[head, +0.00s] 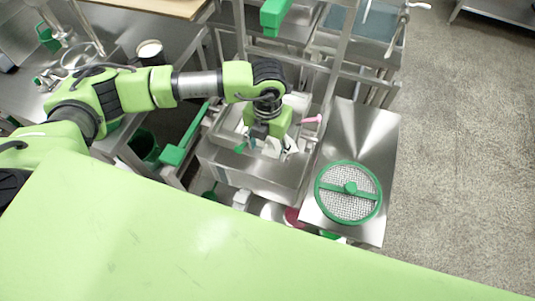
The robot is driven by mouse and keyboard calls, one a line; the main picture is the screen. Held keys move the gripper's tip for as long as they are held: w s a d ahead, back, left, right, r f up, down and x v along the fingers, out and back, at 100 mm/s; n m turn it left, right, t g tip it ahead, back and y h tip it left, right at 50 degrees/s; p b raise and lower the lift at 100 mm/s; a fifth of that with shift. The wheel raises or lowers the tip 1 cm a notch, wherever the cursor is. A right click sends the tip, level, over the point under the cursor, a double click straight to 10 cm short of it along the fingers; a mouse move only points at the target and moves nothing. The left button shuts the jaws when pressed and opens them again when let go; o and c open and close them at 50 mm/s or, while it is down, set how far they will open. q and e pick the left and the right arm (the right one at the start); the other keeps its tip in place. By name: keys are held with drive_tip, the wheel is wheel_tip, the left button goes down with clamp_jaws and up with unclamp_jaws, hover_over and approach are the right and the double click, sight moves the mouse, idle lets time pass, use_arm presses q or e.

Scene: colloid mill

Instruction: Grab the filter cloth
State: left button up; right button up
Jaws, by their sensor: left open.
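My left gripper (266,148) points down into a steel basin (250,177) in the middle of the head view. Its jaws are open. White material that looks like the filter cloth (272,149) shows at and below its fingertips. The fingers and wrist cover part of the cloth, and I cannot tell whether they touch it. My right gripper is not in view.
A round green-rimmed sieve (348,192) lies on a steel table (362,130) to the right of the basin. A pink-handled item (312,119) sticks out at the basin's right side. A dark green bucket (144,146) stands to the left. Open floor (460,150) lies at the right.

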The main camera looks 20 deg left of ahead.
use_arm(q)
drive_tip(key=shift+c, duration=0.5)
drive_tip(key=shift+s, duration=0.1)
clamp_jaws()
drive_tip(key=shift+f, duration=0.1)
idle(0.9)
wheel_tip(320, 180, up, 12)
drive_tip(key=p, duration=0.6)
drive_tip(key=shift+p, duration=0.35)
